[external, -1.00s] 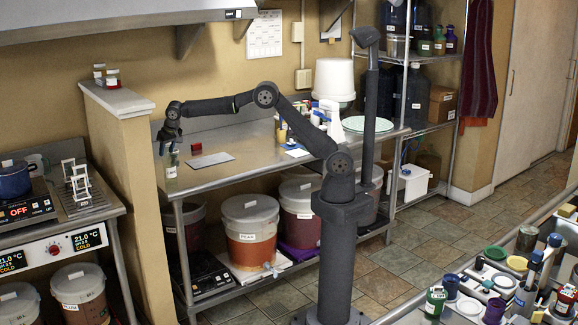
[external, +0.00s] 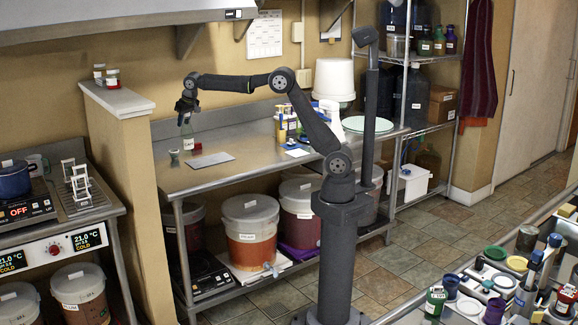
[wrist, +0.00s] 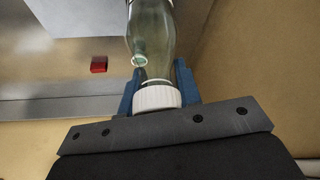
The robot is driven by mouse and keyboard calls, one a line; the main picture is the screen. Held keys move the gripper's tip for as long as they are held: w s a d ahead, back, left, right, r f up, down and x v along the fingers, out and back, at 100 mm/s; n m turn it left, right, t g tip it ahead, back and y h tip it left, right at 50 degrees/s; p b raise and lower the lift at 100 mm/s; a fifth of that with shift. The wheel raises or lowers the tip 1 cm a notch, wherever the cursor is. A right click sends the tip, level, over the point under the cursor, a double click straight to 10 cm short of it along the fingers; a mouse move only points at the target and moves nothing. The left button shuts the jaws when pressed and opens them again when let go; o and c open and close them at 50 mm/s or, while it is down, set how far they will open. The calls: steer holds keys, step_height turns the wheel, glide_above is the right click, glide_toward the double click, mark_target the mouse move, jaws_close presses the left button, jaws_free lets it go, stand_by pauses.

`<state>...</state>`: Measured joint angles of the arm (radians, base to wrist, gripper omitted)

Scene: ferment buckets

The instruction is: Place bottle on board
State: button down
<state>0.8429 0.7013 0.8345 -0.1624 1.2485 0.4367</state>
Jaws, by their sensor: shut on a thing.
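In the external view my gripper (external: 187,105) is above the left end of the steel table, shut on the neck of a greenish clear bottle (external: 187,132). The bottle hangs roughly upright, seemingly clear of the table. In the wrist view the blue fingers (wrist: 158,92) are on both sides of the bottle's (wrist: 150,35) neck, just by its white cap (wrist: 157,98). A flat pale grey rectangle, which looks like the board (external: 210,163), lies bare on the table to the right of and nearer than the bottle.
A small red block (external: 197,147) lies beside the bottle; it also shows in the wrist view (wrist: 99,64). A small jar (external: 174,157) stands near the table's left end. Dispensers (external: 283,124) and a pale round plate (external: 367,124) are further right. A wall pillar (external: 118,150) stands left.

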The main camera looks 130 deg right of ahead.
steer(key=s+d+r+n, duration=0.1)
steer(key=s+d, duration=0.2)
steer(key=s, duration=1.4)
steer(key=s+d, duration=0.4)
steer(key=s, duration=1.2)
steer(key=w+d+f, duration=0.1)
steer(key=w+f, duration=0.9)
steer(key=shift+w+d+f+y, duration=0.25)
steer(key=shift+w+f+y, duration=0.05)
steer(key=shift+f, duration=0.1)
steer(key=c, duration=1)
jaws_free()
steer(key=shift+f, duration=0.15)
steer(key=shift+c, duration=0.2)
steer(key=v, duration=1.2)
